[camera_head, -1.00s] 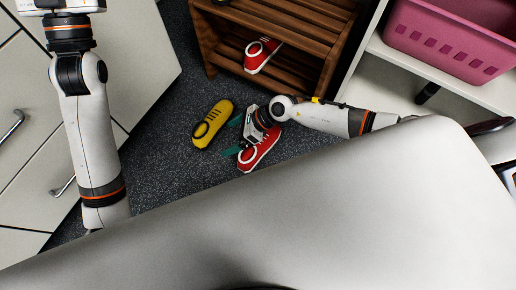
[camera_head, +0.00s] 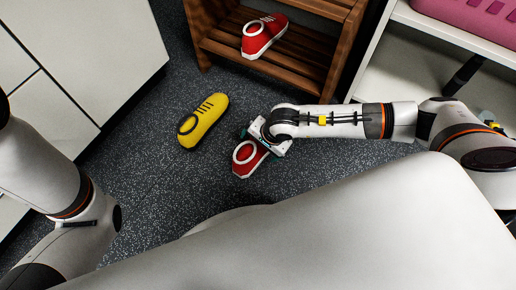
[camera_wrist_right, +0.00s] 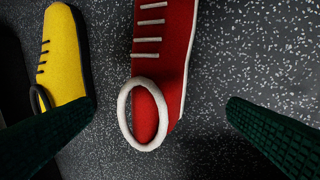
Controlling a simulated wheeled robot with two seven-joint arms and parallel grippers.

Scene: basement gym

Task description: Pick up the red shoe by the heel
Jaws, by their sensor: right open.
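A red shoe (camera_head: 240,168) with a white ring around its opening lies on the floor, its ringed heel end at the lower left. My right gripper (camera_head: 268,141) is over it in the head view and hides its upper right part. In the right wrist view, the red shoe (camera_wrist_right: 165,60) runs up out of the picture. Its heel and white ring lie between the fingers of my open right gripper (camera_wrist_right: 161,102), with gaps on both sides. A second red shoe (camera_head: 264,36) rests on the rack. My left gripper is out of view; only the left arm shows.
A yellow shoe (camera_head: 203,121) lies on the floor left of the red one, and by the left finger in the wrist view (camera_wrist_right: 64,60). A wooden rack (camera_head: 330,48), white cabinet (camera_head: 85,60) and white shelf with pink basket (camera_head: 475,18) border the dark floor (camera_head: 150,170).

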